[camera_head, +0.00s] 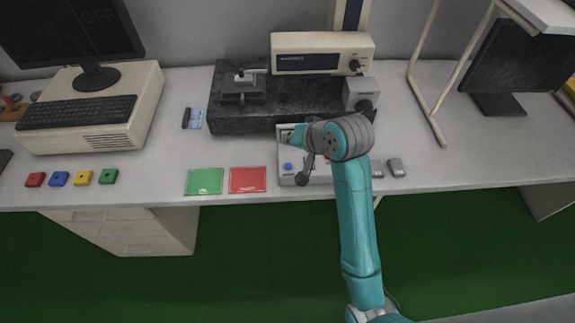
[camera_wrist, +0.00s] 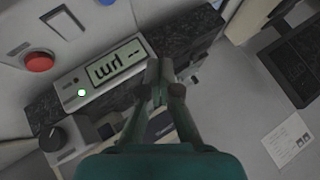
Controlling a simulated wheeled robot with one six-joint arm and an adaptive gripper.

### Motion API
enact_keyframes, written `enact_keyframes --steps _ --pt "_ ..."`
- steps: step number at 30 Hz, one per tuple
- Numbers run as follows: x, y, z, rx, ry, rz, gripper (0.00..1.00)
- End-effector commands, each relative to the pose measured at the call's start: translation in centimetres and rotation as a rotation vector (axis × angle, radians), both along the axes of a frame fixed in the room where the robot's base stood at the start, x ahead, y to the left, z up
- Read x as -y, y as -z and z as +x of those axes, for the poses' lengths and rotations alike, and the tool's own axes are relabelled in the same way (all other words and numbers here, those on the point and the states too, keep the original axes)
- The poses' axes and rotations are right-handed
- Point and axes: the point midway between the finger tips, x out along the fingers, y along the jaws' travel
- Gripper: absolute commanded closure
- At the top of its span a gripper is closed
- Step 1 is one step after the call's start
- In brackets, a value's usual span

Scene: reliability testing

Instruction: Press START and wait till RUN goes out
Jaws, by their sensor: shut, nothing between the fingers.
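A pale control box (camera_head: 290,179) stands at the front of the bench, largely hidden by my arm. A blue button (camera_head: 288,166) shows on its top. That view also shows a panel with a display (camera_wrist: 117,66), a lit green lamp (camera_wrist: 82,93) and a red button (camera_wrist: 38,61). No START or RUN label is readable.
A dark block (camera_head: 235,119) behind the box carries a clamp-like fixture (camera_head: 243,86) and a cream instrument (camera_head: 322,53). Green (camera_head: 204,181) and red (camera_head: 247,179) mats lie left of the box. Small grey blocks (camera_head: 397,167) lie right. A monitor (camera_head: 70,27) reads OFF.

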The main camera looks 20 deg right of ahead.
Motion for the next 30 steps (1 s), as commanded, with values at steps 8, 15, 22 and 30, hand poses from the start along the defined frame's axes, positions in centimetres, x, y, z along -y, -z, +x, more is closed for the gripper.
enact_keyframes --steps 8,15,22,30 --pt "0.0 3.1 -0.1 -0.005 0.0 0.001 1.0" --pt "0.0 6.1 -0.1 -0.004 0.0 0.0 1.0" --pt "0.0 7.9 -0.1 -0.002 -0.001 0.0 1.0" --pt "0.0 8.5 0.0 0.0 0.0 0.0 1.0"
